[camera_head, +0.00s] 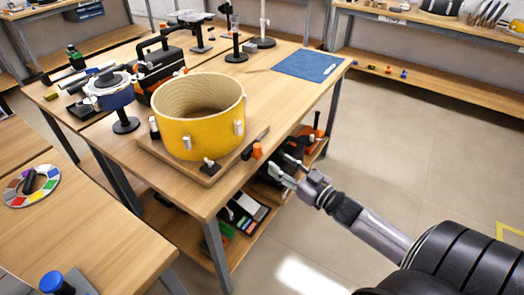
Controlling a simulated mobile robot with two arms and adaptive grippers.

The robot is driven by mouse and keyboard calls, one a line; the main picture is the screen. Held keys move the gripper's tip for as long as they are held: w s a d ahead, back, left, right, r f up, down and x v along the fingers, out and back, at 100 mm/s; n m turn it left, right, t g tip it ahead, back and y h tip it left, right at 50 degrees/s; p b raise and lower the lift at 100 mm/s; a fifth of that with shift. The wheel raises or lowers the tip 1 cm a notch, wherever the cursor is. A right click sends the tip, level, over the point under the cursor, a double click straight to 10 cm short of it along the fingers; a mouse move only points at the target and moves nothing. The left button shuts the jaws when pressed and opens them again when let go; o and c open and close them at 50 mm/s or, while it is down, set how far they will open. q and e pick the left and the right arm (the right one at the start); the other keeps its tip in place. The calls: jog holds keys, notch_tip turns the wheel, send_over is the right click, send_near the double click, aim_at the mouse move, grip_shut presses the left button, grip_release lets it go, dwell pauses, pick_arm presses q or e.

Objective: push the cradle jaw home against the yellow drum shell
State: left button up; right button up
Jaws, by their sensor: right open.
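The yellow drum shell (180,138) stands upright, open end up, on a wooden base board (207,178) at the near corner of the bench. Small clamp-like parts stand around it, one at its front (210,165). A dark bar with an orange end (257,150) lies at the board's right side; I cannot tell for sure which part is the cradle jaw. My right gripper (276,171) is open, just off the bench's right edge, right of the orange piece and apart from it. My left gripper does not show.
A blue mat (308,65) lies at the bench's far right. A black toolbox (160,70) and a small blue drum on a stand (110,96) are behind and left of the shell. A shelf below holds tools. A colour wheel (48,185) lies on the left bench.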

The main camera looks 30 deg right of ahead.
aim_at(254, 150)
jog(key=w+a, duration=0.1)
jog(key=w, duration=0.8)
jog(key=shift+a, duration=0.2)
jog(key=shift+c, duration=0.2)
grip_shut()
dwell(0.4)
